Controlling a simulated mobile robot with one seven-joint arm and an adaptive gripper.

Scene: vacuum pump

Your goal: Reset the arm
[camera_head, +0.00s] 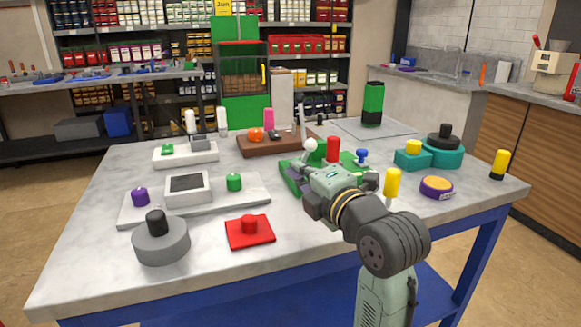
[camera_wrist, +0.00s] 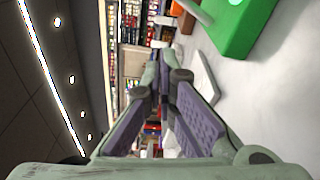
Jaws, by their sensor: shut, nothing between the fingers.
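My gripper (camera_head: 322,180) hangs over the front of the green platform (camera_head: 293,184) near the table's middle, pointing toward the back. In the wrist view my gripper (camera_wrist: 164,70) shows its two fingers converging, shut and empty. The fingertips are hard to make out in the head view. The green platform also shows in the wrist view (camera_wrist: 237,25), at the upper right. It carries a red cylinder (camera_head: 333,148), a white-knobbed lever (camera_head: 310,145) and a blue knob (camera_head: 362,156). My arm hides part of the platform.
The marble-topped table (camera_head: 110,205) holds several devices: a white panel (camera_head: 255,188) with a screen box, a grey round button base (camera_head: 161,242), a red button plate (camera_head: 250,232), a brown board (camera_head: 290,146), a teal base (camera_head: 440,158) and a purple-yellow disc (camera_head: 437,186). Front centre is bare.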

